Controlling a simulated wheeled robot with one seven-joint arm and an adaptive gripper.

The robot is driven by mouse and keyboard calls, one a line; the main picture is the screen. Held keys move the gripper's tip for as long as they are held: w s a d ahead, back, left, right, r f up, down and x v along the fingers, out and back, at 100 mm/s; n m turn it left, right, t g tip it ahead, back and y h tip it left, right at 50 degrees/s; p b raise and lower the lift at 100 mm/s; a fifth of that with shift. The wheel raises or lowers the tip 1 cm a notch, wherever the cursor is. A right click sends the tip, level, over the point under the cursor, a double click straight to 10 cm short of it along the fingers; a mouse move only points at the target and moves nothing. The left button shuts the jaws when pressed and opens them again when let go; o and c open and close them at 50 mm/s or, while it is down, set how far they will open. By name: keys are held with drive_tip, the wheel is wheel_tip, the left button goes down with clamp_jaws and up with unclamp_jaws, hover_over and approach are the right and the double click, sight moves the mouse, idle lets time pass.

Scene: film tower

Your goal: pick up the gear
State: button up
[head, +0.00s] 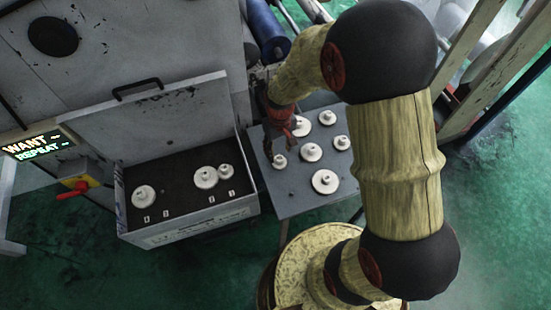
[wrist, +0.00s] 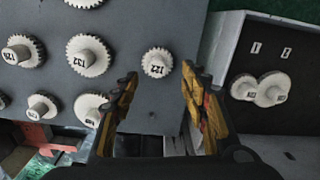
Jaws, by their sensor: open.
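Several pale toothed gears with raised hubs stand on a grey table; the task does not say which one is meant. The nearest to my gripper (wrist: 158,82) is a small gear (wrist: 157,63), its hub marked 122, also in the head view (head: 279,161). My gripper (head: 281,145) is open and empty, its two fingers spread on either side of the view below this gear. A larger gear marked 132 (wrist: 88,56) is to its left in the wrist view. The arm hides part of the head view.
The grey table (head: 289,198) holds other gears, including one at its near edge (head: 324,182). An open box (head: 188,229) with three gears inside and a raised lid (head: 165,115) stands at its left. A lit sign (head: 38,145) reads WANT and REPEAT.

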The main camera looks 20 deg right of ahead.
sight(280, 158)
drive_tip(key=f, duration=0.2)
drive_tip(key=f+b, duration=0.1)
drive_tip(key=f, duration=0.1)
drive_tip(key=f+b, duration=0.1)
drive_tip(key=f, duration=0.2)
drive_tip(key=shift+w+d+f, duration=0.1)
drive_tip(key=shift+w+d, duration=0.15)
drive_tip(key=shift+c, duration=0.4)
drive_tip(key=shift+s, duration=0.1)
clamp_jaws()
